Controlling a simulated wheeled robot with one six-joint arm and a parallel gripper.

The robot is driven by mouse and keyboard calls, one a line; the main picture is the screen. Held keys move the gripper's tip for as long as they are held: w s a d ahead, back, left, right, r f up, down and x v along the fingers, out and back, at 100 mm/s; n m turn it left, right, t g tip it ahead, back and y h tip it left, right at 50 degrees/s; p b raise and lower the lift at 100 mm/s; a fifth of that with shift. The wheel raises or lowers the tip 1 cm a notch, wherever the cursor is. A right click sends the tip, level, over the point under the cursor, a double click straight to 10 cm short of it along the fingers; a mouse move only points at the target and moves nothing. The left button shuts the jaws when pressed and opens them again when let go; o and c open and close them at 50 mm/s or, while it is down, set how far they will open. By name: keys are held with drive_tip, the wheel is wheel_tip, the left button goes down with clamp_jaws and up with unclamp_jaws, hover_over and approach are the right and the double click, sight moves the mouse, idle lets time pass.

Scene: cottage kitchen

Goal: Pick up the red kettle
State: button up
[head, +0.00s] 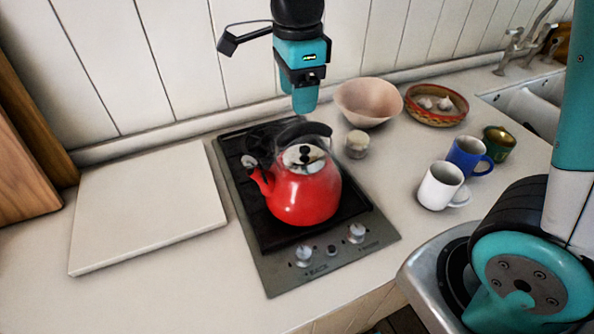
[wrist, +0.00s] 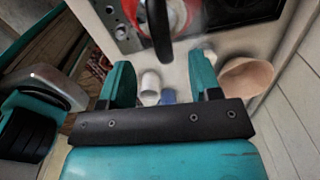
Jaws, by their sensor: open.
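The red kettle (head: 303,200) stands upright on the black hob (head: 258,231). It has a black arched handle, a shiny lid with a black knob and a red spout on its left side. My gripper (head: 304,104) is above the kettle in the head view, apart from it, with its teal fingers pointing down. In the wrist view my gripper (wrist: 162,72) has its two fingers spread with nothing held. There the kettle (wrist: 178,14) is cut off at the top edge, and its dark handle reaches down toward the gap between the fingertips.
A pale board (head: 145,213) lies left of the hob. Right of it are a small jar (head: 357,144), a pinkish bowl (head: 368,102), a basket (head: 436,104), a white mug (head: 439,187), a blue mug (head: 466,156) and a green cup (head: 498,143). The wall stands close behind.

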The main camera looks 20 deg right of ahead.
sight(296, 126)
wheel_tip(296, 126, down, 10)
drive_tip(key=p, duration=0.2)
drive_tip(key=shift+a+f+p, duration=0.1)
drive_tip(key=shift+a+p, duration=0.05)
drive_tip(key=shift+p, duration=0.2)
clamp_jaws()
drive_tip(key=shift+w, duration=0.1)
idle(1.2)
